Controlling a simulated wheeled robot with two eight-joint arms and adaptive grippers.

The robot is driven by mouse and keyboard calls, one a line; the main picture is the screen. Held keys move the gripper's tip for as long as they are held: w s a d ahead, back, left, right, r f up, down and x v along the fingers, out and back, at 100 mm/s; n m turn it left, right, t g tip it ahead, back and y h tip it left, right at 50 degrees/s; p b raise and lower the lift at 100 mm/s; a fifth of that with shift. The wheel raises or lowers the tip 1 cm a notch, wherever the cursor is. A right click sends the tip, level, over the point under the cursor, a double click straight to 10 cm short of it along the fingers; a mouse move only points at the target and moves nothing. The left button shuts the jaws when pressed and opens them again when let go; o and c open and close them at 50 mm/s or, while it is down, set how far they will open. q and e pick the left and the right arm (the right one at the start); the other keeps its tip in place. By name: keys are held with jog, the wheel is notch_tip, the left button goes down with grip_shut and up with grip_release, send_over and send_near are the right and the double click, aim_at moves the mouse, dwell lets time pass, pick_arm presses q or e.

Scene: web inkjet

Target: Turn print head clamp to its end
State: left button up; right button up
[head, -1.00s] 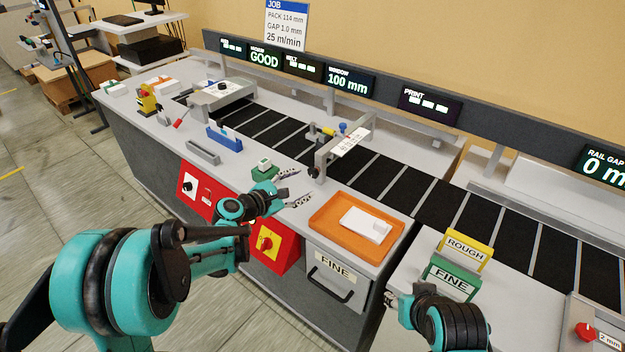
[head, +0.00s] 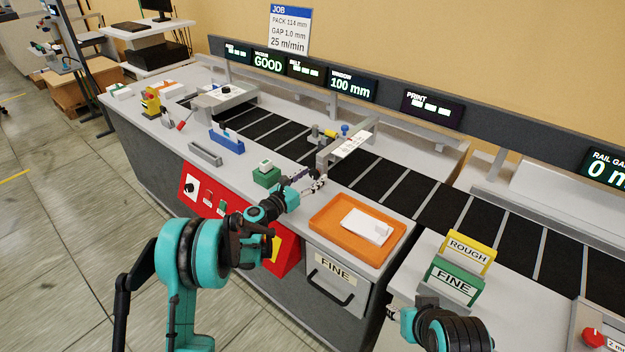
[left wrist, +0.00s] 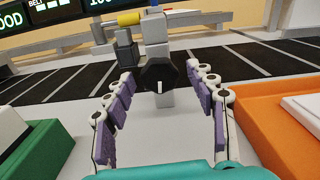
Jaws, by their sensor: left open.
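The print head clamp is a black many-sided knob (left wrist: 158,72) with a white mark pointing down. It sits on the front end of the grey print head bracket (head: 346,148), which spans the belt. In the left wrist view the knob is straight ahead, between and just beyond the two purple-padded fingers. My left gripper (head: 312,181) is open and empty, close in front of the knob; in the head view its fingers largely cover the knob. I cannot tell whether they touch it. My right gripper (head: 392,313) shows small at the bottom, its fingers unclear.
A green block (head: 266,176) stands left of my left gripper. An orange tray (head: 322,222) with a white block lies to its right. Yellow ROUGH and green FINE signs (head: 452,281) stand nearer the right arm. The dark belt (head: 410,192) runs behind, under a display rail.

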pick_arm(q)
jog(key=shift+w+d, duration=0.2)
jog(key=shift+w, duration=0.05)
jog(key=c, duration=1.2)
jog(key=shift+o, duration=0.2)
jog(key=shift+m, duration=3.4)
